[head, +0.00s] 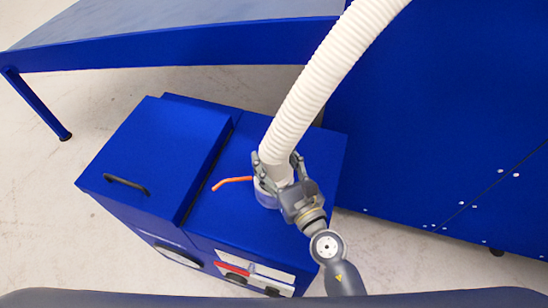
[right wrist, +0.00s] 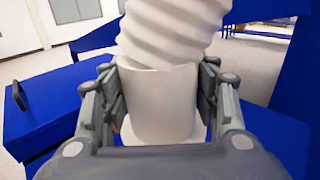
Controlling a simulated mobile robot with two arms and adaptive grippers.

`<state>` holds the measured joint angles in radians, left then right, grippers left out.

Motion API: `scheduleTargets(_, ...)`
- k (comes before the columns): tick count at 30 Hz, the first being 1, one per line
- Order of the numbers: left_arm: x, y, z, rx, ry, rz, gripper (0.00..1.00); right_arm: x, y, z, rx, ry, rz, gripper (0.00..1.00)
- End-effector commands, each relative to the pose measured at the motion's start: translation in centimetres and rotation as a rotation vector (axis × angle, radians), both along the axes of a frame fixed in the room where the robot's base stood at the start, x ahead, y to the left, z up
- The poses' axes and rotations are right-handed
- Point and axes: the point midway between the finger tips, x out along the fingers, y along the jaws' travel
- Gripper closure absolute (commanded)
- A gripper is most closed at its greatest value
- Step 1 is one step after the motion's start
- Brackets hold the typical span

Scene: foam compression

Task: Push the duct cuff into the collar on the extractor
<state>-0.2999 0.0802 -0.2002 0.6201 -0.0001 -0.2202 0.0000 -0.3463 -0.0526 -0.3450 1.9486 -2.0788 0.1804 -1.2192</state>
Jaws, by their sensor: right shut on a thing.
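The duct cuff (head: 275,172) is the smooth white end of a ribbed white duct (head: 325,68) that comes down from the top right. My right gripper (head: 277,163) is shut around the cuff, one finger on each side. In the right wrist view the cuff (right wrist: 158,95) stands nearly upright between the fingers. The pale collar (head: 267,198) sits on top of the blue extractor (head: 235,150), directly under the cuff. The cuff and gripper partly cover the collar. How deep the cuff sits in it cannot be told. My left gripper is not in view.
An orange lever (head: 232,181) sticks out left beside the collar. The extractor lid has a black handle (head: 126,185). A large blue panel (head: 450,110) stands close on the right, and a blue table (head: 170,45) is behind. Floor is clear at left.

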Motion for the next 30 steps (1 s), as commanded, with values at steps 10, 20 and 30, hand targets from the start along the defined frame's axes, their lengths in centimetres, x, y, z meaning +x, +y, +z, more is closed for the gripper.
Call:
scheduleTargets(10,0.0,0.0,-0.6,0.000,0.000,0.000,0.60,-0.1,0.0,-1.0,-0.003,0.003,0.002,0.73)
scheduleTargets(20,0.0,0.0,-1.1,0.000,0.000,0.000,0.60,-0.1,0.0,-1.7,-0.003,0.004,0.002,0.73)
scheduleTargets(30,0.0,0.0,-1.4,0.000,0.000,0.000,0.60,-0.1,0.0,-2.1,-0.003,0.004,0.002,0.73)
